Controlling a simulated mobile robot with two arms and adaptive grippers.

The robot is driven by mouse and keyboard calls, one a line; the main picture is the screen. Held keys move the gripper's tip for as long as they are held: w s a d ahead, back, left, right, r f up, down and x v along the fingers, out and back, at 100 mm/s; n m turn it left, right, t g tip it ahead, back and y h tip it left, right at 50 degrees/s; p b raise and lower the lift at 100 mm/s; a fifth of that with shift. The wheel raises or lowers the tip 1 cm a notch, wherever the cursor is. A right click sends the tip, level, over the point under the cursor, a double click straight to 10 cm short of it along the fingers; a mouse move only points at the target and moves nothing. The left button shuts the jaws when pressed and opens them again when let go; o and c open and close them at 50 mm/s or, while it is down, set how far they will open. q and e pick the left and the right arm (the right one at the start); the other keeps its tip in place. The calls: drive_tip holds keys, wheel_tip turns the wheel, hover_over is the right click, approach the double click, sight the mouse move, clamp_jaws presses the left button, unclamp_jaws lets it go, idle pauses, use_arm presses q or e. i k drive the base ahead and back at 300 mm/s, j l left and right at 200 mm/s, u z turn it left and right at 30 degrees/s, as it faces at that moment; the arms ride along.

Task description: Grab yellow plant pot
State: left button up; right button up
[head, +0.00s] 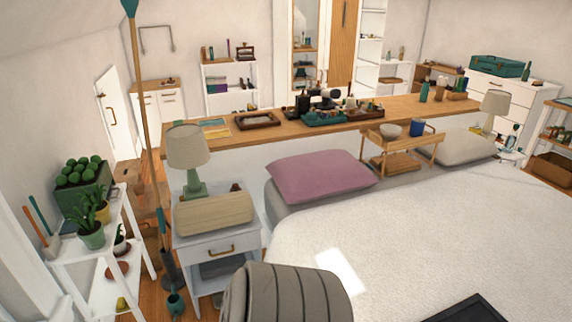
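A yellow plant pot (104,212) with a green plant stands on the top of the white shelf stand (72,250) at the left. It is partly hidden behind a green pot (91,237) holding a spiky plant. A small yellow object (121,304) sits low on the same stand; it is too small to tell what it is. Neither of my grippers shows in the head view. A grey ribbed part at the bottom middle looks like one of my arm links.
A large green planter (82,190) fills the back of the stand. A white nightstand (210,250) with a beige cushion (213,213) and lamp (187,147) stands to its right. A tall wooden pole (144,100) rises between them. The bed (430,235) fills the right.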

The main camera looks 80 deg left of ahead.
sight(102, 213)
drive_tip(key=u, duration=3.95)
drive_tip(key=i+l, duration=0.1)
drive_tip(key=i+u, duration=0.05)
